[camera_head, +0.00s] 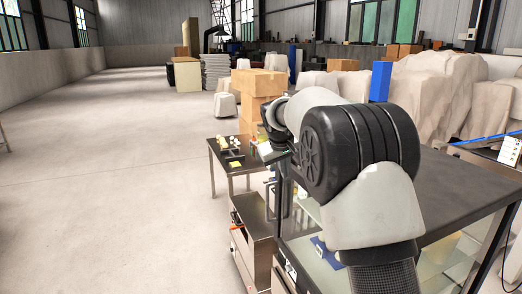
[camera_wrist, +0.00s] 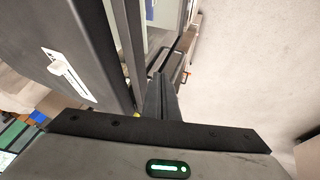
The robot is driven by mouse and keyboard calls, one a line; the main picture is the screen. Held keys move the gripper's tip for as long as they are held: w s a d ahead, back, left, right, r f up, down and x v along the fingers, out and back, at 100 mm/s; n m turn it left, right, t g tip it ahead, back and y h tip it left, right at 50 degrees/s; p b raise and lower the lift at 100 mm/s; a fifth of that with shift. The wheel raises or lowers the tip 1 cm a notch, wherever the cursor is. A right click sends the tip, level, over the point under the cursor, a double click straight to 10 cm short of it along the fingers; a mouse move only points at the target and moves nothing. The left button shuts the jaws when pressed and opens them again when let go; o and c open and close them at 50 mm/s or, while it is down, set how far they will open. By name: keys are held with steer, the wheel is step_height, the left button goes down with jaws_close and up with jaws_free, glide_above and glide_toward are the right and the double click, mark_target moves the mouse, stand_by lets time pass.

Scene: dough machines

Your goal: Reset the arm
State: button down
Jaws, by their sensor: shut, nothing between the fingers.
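My arm fills the right middle of the head view, bent, with its large black joint in front of the dark-topped bench. My gripper (camera_wrist: 158,80) shows in the wrist view with its dark fingers together and nothing between them. In the head view the fingers are not clear, since my arm covers much of that area. In the wrist view the gripper is beside a dark machine panel (camera_wrist: 45,35) with a white switch or handle (camera_wrist: 70,74). I cannot tell whether it touches the panel.
A dark-topped bench (camera_head: 455,190) with glass below stands at the right. A small table (camera_head: 222,157) with small items stands left of my arm, with stacked cardboard boxes (camera_head: 255,84) behind it. A steel cabinet (camera_head: 252,215) is low in front. The floor (camera_head: 100,190) at left is clear.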

steer(key=s+d+r+m, duration=0.1)
steer(key=s+d+r, duration=0.1)
steer(key=s+r, duration=0.35)
steer(key=s+d+r, duration=0.2)
steer(key=s, duration=0.7)
steer(key=s+d+f+m, duration=0.1)
steer(key=s+f, duration=0.1)
steer(key=s, duration=1.3)
steer(key=s+d+f+m+y+p, duration=0.1)
steer(key=s+f, duration=0.1)
steer(key=s, duration=1.3)
steer(key=shift+s+d+f+m+g+y, duration=0.2)
steer(key=shift+f+m+g+y, duration=0.1)
steer(key=shift+f+m+g, duration=0.1)
